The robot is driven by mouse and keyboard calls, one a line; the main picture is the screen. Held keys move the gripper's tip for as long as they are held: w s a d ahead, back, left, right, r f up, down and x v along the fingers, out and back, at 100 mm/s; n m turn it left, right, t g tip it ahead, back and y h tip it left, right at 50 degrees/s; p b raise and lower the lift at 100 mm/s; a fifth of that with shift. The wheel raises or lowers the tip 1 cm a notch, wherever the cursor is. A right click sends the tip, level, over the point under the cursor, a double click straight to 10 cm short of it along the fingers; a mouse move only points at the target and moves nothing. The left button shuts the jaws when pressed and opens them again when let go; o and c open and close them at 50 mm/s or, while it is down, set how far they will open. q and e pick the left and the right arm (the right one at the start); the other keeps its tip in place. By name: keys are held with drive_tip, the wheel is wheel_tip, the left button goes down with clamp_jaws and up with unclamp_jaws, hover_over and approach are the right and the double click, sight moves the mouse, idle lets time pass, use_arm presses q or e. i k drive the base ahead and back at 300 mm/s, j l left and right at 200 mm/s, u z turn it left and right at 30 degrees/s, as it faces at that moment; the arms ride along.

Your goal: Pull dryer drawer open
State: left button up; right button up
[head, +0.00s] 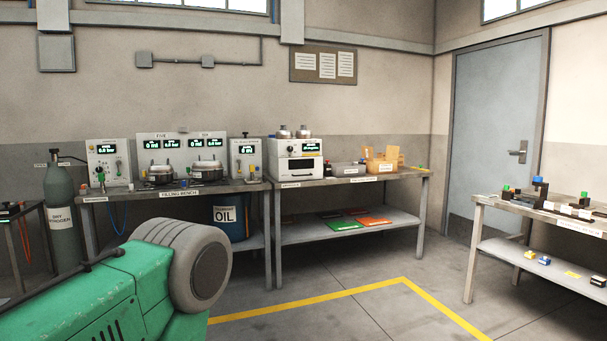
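A white box-shaped unit (298,159) with a lit green display, which looks like the dryer, stands on the bench right of the filling bench. Its lower front has a dark, wide panel (306,167) that appears flush with the front; I cannot tell for sure that this is the drawer. Two small metal round parts (293,132) stand on top of it. Neither of my grippers is in view.
A green machine body (85,295) with a grey ribbed round part (195,265) fills the lower left foreground. The filling bench (180,191) and a right-hand table (540,212) flank the room. Floor with a yellow line (345,292) is open in the middle.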

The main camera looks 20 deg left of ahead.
sight(290, 169)
drive_tip(key=i+j+u, duration=0.2)
drive_tip(key=i, duration=0.25)
drive_tip(key=i+u, duration=0.2)
drive_tip(key=i, duration=0.25)
drive_tip(key=i+u, duration=0.15)
drive_tip(key=i, duration=2)
